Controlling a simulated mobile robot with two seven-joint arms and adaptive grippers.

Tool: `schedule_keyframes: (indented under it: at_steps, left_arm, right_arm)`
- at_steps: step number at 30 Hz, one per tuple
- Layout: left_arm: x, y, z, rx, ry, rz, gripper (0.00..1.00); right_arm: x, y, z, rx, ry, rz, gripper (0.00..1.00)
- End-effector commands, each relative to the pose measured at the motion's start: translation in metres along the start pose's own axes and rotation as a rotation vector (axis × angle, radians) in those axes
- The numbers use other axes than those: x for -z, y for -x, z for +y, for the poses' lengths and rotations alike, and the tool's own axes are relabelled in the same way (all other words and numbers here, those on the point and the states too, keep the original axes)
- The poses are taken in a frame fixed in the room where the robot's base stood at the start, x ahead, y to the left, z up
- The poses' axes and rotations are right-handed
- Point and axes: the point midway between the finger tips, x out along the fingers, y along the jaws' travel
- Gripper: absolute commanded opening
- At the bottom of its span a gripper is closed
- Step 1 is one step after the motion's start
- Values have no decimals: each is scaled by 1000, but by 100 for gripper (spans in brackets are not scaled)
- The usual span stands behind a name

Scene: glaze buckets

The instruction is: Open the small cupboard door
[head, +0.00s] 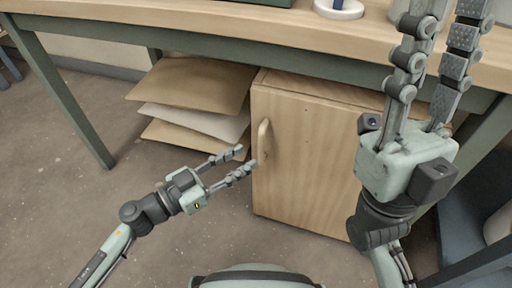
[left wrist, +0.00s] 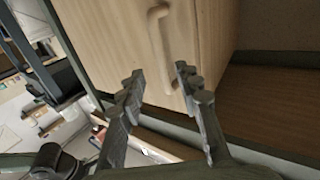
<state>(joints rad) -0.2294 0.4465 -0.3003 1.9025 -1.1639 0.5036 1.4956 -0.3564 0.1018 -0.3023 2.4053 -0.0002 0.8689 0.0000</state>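The small wooden cupboard (head: 310,165) stands under the workbench, and its door looks closed. A pale vertical handle (head: 263,138) is on the door's left side; it also shows in the left wrist view (left wrist: 158,38). My left gripper (head: 247,158) is open and empty, just left of the door and slightly below the handle. In the left wrist view its two fingers (left wrist: 160,74) are spread, with the handle's lower part beyond and between the tips; I cannot tell whether they touch it. My right gripper (head: 440,15) is raised in front of the cupboard's right side, fingers apart, hiding part of it.
The workbench (head: 200,25) runs above the cupboard, with a green leg (head: 62,95) at the left. Shelves or boards (head: 195,100) are stacked left of the cupboard. A white round base (head: 338,9) stands on the bench.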

Motion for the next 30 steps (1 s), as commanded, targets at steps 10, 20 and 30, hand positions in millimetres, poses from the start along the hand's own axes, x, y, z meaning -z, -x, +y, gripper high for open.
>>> schedule_keyframes:
  at_steps: [10,20,30]
  left_arm:
    - [0,-46,-1,2,0,2,34]
    - [0,-49,-1,3,0,1,33]
    - [0,-49,-1,3,0,1,0]
  right_arm:
    - [4,2,0,8,3,40,32]
    - [4,2,0,8,3,40,32]
    - [4,2,0,8,3,39,32]
